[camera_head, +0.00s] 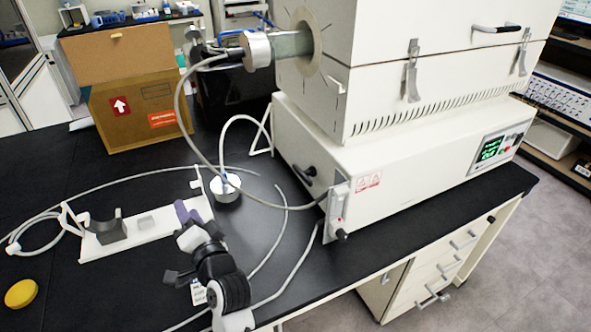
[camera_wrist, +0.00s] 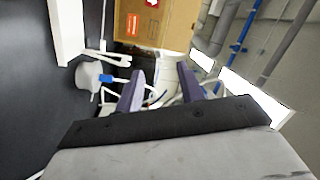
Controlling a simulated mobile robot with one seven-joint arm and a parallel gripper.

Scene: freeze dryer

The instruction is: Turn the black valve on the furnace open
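The white furnace (camera_head: 380,165) stands on the black bench in the head view. A small black knob (camera_head: 342,235) sits at the foot of the flow meter (camera_head: 337,210) on its front left corner. A black fitting (camera_head: 303,172) shows on its left side panel. I cannot tell which of these is the named valve. My gripper (camera_head: 187,212) is over the bench, left of the furnace and apart from both parts. In the wrist view my gripper (camera_wrist: 161,85) has its two purple fingers spread with nothing held between them. Neither black part is clear in the wrist view.
A white stand (camera_head: 150,232) lies beside my gripper. A metal round piece with a blue fitting (camera_head: 226,188) and several loose hoses lie between my arm and the furnace. A cardboard box (camera_head: 140,112) stands behind. A yellow disc (camera_head: 21,293) lies at left.

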